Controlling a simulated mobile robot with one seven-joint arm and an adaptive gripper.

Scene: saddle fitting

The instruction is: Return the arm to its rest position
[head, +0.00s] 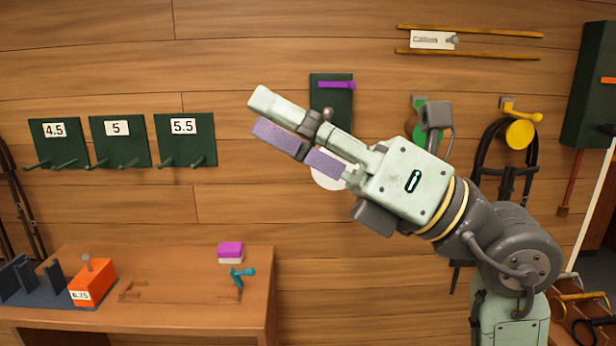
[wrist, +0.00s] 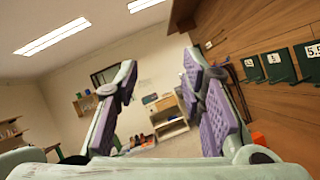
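My arm is raised in front of the wooden wall in the head view, reaching up and to the left. My gripper (head: 260,114) points up-left, well above the workbench (head: 190,262) and in front of a green wall panel (head: 341,92). In the wrist view my gripper (wrist: 160,66) has its two purple-padded fingers spread wide apart. Nothing is between them; only the distant room shows there.
Green panels marked 4.5 (head: 54,129), 5 and 5.5 with pegs hang left of my gripper. The bench holds an orange block marked 6.75 (head: 94,284), a magenta-and-white block (head: 230,253) and a teal piece (head: 240,275). Straps hang around a yellow disc (head: 519,134) at right.

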